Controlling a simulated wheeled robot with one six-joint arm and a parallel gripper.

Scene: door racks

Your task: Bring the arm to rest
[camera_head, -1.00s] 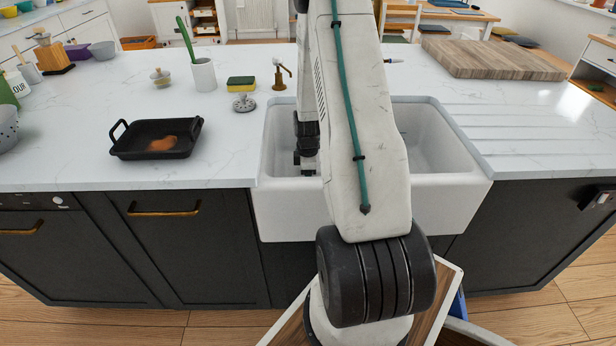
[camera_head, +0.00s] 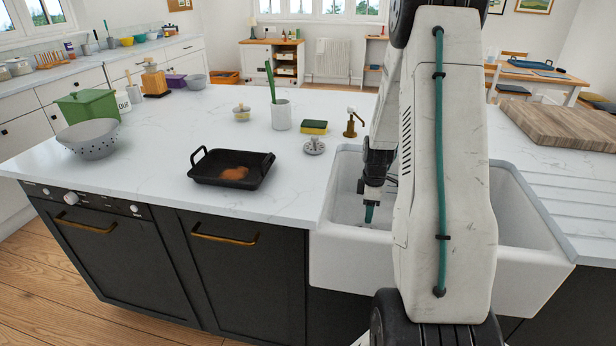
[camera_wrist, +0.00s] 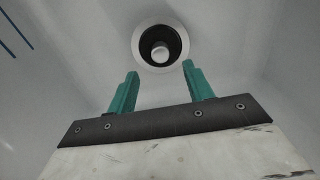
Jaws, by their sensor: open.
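My gripper (camera_head: 370,213) points down into the white sink (camera_head: 345,262), left of my arm's large upright link. In the wrist view my gripper (camera_wrist: 159,80) has two teal fingers spread apart with nothing between them. The sink's round drain (camera_wrist: 160,47) shows just beyond the fingertips. Part of the sink is hidden behind my arm in the head view.
A wooden board (camera_head: 565,122) lies at the right.

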